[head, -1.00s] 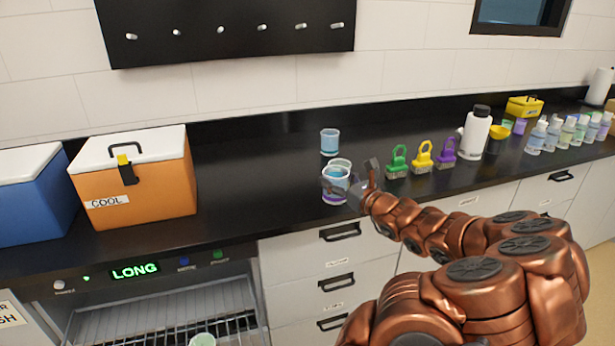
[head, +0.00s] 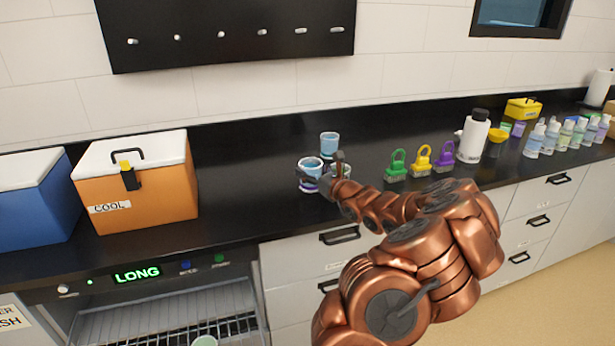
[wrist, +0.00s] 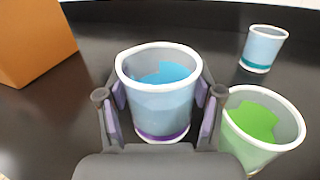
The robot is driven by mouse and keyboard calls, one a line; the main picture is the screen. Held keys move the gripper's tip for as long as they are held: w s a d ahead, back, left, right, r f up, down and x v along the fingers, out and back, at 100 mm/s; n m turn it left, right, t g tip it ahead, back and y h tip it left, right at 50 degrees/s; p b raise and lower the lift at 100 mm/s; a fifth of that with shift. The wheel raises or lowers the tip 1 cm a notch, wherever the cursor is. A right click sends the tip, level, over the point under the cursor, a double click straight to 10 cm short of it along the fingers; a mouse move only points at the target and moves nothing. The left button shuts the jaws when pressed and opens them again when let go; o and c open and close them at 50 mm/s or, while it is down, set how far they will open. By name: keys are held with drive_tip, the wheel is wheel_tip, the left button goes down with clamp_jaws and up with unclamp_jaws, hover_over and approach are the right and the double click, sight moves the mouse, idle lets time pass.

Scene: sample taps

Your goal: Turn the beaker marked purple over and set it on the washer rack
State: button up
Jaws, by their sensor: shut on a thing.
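The beaker marked purple (wrist: 160,110) is upright, with a white rim, a purple band near its base and blue inside. My gripper (wrist: 160,112) is shut on it, one finger at each side. In the head view the same beaker (head: 310,171) is over the counter beside my gripper (head: 322,181); I cannot tell whether its base touches the counter. The washer rack (head: 160,308) is the wire rack in the open washer below the counter at lower left. A pale beaker (head: 204,341) shows on it at the bottom edge, partly cut off.
A beaker with green inside (wrist: 262,128) stands close right of my gripper. A teal-banded beaker (wrist: 263,48) stands farther back. An orange cooler (head: 140,185) and a blue cooler (head: 35,200) are at left. Green, yellow and purple brushes (head: 421,160) stand at right. Counter between cooler and beakers is clear.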

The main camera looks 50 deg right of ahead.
drive_tip(key=shift+w, duration=0.35)
drive_tip(key=shift+w+d+f+p, duration=0.1)
drive_tip(key=shift+w+f+p, duration=0.2)
drive_tip(key=shift+f, duration=0.2)
drive_tip(key=shift+w+d+f+p, duration=0.15)
drive_tip(key=shift+f+p, duration=0.1)
drive_tip(key=shift+f, duration=0.25)
drive_tip(key=shift+a+f, duration=0.15)
drive_tip(key=shift+f, duration=0.5)
drive_tip(key=shift+f, duration=0.2)
drive_tip(key=o, duration=1.1)
drive_tip(key=shift+c, duration=0.2)
drive_tip(key=s, duration=0.2)
drive_tip(key=s+b, duration=0.1)
drive_tip(key=s, duration=0.1)
drive_tip(key=s+b, duration=0.1)
drive_tip(key=s, duration=0.1)
drive_tip(key=shift+s+a+f, duration=0.15)
drive_tip(key=shift+a+f, duration=0.05)
drive_tip(key=shift+a, duration=0.05)
drive_tip(key=shift+s+a, duration=0.25)
drive_tip(key=shift+s, duration=0.45)
